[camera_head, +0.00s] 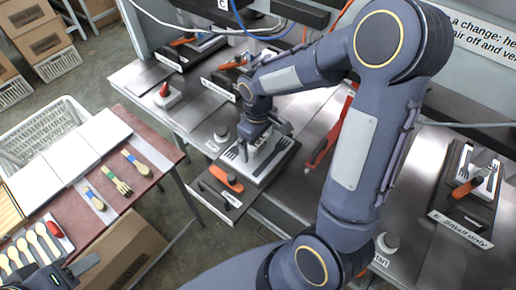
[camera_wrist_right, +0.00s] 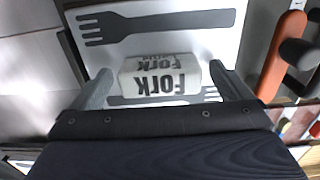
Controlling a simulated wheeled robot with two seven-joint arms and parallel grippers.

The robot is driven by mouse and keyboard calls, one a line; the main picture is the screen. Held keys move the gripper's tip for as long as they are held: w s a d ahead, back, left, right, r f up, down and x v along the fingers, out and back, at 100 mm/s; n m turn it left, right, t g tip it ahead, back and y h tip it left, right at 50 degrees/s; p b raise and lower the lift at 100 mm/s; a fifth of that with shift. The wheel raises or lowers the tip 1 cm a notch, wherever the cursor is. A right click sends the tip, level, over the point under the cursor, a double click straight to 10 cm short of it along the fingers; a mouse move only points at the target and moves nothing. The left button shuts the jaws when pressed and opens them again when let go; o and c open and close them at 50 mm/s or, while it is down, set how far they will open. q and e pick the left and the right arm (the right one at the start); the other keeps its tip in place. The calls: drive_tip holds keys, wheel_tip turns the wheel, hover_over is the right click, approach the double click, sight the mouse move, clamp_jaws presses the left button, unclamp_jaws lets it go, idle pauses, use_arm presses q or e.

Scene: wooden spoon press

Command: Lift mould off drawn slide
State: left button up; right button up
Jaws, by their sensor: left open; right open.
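The mould (camera_head: 268,153) is a light plate with dark fork shapes, lying on the drawn slide (camera_head: 222,206) that juts from the bench front. Its white block handle marked FORK (camera_wrist_right: 160,78) stands up from the plate, which fills the top of the wrist view (camera_wrist_right: 255,30). My right gripper (camera_head: 265,137) is over the mould; in the wrist view (camera_wrist_right: 160,82) its open fingers straddle the block, one at each end, with no clear grip. My right gripper partly hides the mould in the head view. My left gripper (camera_head: 78,270) is open and empty at the lower left.
An orange-handled clamp (camera_head: 228,180) sits on the slide beside the mould. A red-topped table (camera_head: 160,150) with wooden spoons and forks stands at left, near the slide. Other presses with clamps (camera_head: 470,185) line the bench. A grey knob (camera_head: 222,134) is close by.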

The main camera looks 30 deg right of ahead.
drive_tip(key=c, duration=2)
drive_tip(key=shift+r, duration=0.1)
drive_tip(key=shift+r, duration=0.1)
